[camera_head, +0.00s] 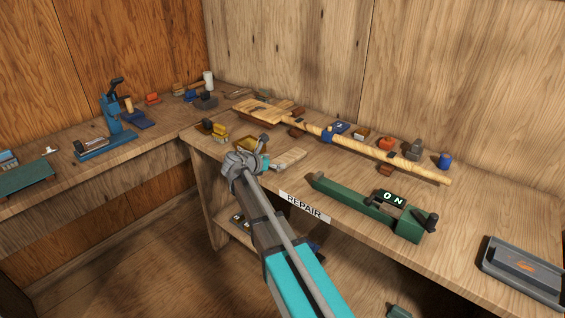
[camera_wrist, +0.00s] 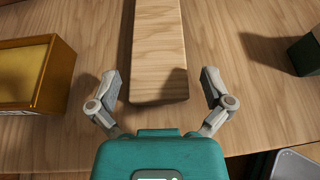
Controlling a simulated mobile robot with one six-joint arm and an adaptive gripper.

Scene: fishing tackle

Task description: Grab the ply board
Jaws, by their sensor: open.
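The ply board is a pale, flat wooden plank (camera_wrist: 158,45) lying on the workbench; in the head view it shows as a small light slab (camera_head: 290,158) just beyond my gripper. In the wrist view it runs away from my gripper, with its near end between the fingers. My gripper (camera_wrist: 160,86) is open, one finger on each side of the board, with a gap showing on both sides. In the head view my gripper (camera_head: 262,152) is over the bench's front edge. I cannot tell the exact height of the fingertips above the bench.
A green tool with an "ON" display (camera_head: 370,208) lies to the right. A long wooden oar (camera_head: 375,153) lies behind. A grey tray (camera_head: 522,268) is far right. Bare bench lies between board and green tool.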

